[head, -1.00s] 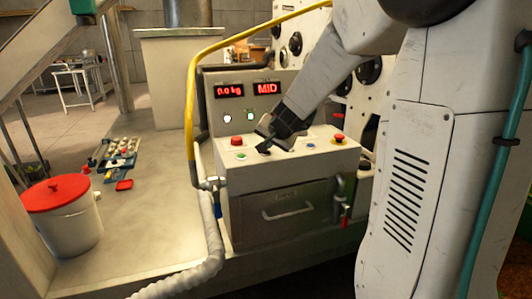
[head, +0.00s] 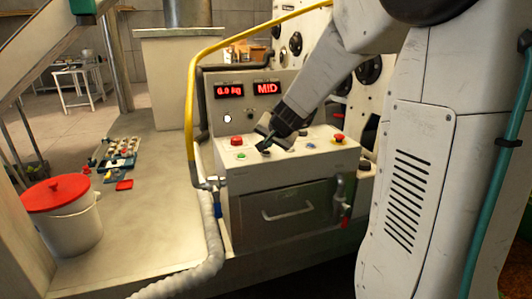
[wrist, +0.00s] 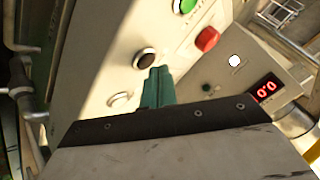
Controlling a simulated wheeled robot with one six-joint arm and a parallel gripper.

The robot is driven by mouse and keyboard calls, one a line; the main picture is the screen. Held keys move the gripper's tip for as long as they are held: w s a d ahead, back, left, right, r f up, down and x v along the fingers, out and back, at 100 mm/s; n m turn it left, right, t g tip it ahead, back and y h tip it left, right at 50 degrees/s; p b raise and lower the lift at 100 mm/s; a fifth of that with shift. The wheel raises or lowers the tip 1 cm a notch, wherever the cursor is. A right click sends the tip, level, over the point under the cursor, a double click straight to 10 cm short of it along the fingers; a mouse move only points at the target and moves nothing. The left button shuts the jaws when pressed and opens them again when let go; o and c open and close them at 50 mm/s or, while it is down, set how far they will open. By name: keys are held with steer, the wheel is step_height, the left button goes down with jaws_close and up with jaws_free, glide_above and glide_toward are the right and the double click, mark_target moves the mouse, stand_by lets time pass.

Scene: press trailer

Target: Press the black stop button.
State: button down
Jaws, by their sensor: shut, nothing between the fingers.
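The control box (head: 235,178) has a sloped top with several buttons. The black stop button (wrist: 144,58) shows as a dark disc in a pale ring in the wrist view, just left of my fingertips. In the head view it is largely hidden by my gripper (head: 262,145). My gripper also shows in the wrist view (wrist: 161,72), with teal fingers closed together and empty. The fingertips look slightly apart from the button, but I cannot tell the exact gap.
A red button (head: 237,141) and a green button (head: 241,155) lie left of my gripper. A red knob on a yellow base (head: 338,137) is at the right. Red displays (head: 267,88) read 0.0 kg and MID. A white lamp (head: 227,118) is lit. A yellow hose (head: 190,110) runs alongside.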

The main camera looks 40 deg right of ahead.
mark_target(267, 153)
steer(key=shift+r, duration=0.35)
steer(key=shift+r, duration=0.1)
steer(key=shift+r, duration=2.4)
steer(key=s+a+f+n+g, duration=0.1)
steer(key=s+a+n+g, duration=0.1)
steer(key=s+a, duration=0.4)
steer(key=s+a+f+n+g+y, duration=0.1)
steer(key=s+a+n+g, duration=0.2)
steer(key=s, duration=1.3)
steer(key=s+a+f+n+g, duration=0.2)
steer(key=s+a+n, duration=0.4)
steer(key=s+a, duration=0.3)
steer(key=shift+s+a+g+y, duration=0.3)
steer(key=shift+s+a+g, duration=0.1)
steer(key=shift+s, duration=1.05)
steer(key=shift+f, duration=0.1)
